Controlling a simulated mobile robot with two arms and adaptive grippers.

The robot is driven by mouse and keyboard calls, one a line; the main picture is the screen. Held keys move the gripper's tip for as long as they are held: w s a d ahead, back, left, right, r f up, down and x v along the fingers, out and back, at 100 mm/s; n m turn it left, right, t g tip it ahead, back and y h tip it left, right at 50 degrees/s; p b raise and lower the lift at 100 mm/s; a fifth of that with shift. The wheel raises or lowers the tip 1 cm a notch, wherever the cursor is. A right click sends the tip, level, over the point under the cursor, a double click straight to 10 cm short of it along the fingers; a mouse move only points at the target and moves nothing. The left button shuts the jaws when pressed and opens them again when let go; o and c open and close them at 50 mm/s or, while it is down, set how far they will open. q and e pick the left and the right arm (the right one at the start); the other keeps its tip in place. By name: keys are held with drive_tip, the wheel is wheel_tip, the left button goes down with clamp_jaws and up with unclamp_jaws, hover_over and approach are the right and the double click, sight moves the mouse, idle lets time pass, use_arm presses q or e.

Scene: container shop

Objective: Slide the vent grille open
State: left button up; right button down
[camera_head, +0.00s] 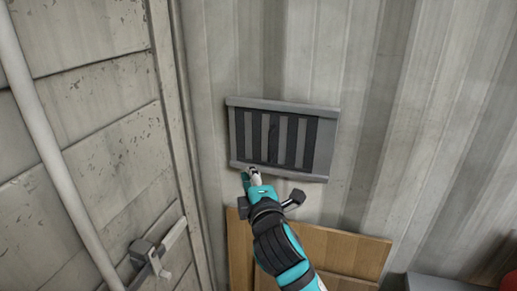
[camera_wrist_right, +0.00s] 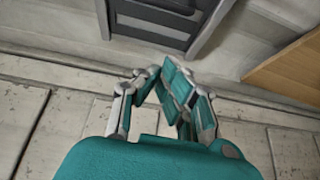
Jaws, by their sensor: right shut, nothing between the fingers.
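The vent grille (camera_head: 276,137) is a grey framed panel with dark vertical slots on the corrugated wall, between an upper and a lower rail. In the right wrist view the fingers (camera_wrist_right: 160,70) come together below the grille's frame (camera_wrist_right: 160,32). My left gripper is not in view.
A wooden board or crate (camera_head: 340,250) stands against the wall below the grille. A door with a latch handle (camera_head: 150,252) and a vertical pipe (camera_head: 45,140) are at left. A grey and red object (camera_head: 440,283) is at lower right. The wall right of the grille is clear.

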drive_tip(key=shift+s+r, duration=0.15)
drive_tip(key=shift+r, duration=0.4)
drive_tip(key=shift+s+r, duration=0.15)
drive_tip(key=shift+r, duration=0.35)
drive_tip(key=p+x, duration=0.3)
drive_tip(key=x, duration=0.7)
drive_tip(key=d, duration=0.1)
drive_tip(key=d+p, duration=0.2)
drive_tip(key=d, duration=0.1)
drive_tip(key=shift+s+r, duration=0.15)
drive_tip(key=shift+s, duration=0.15)
drive_tip(key=shift+w+a, duration=0.1)
drive_tip(key=shift+a, duration=0.1)
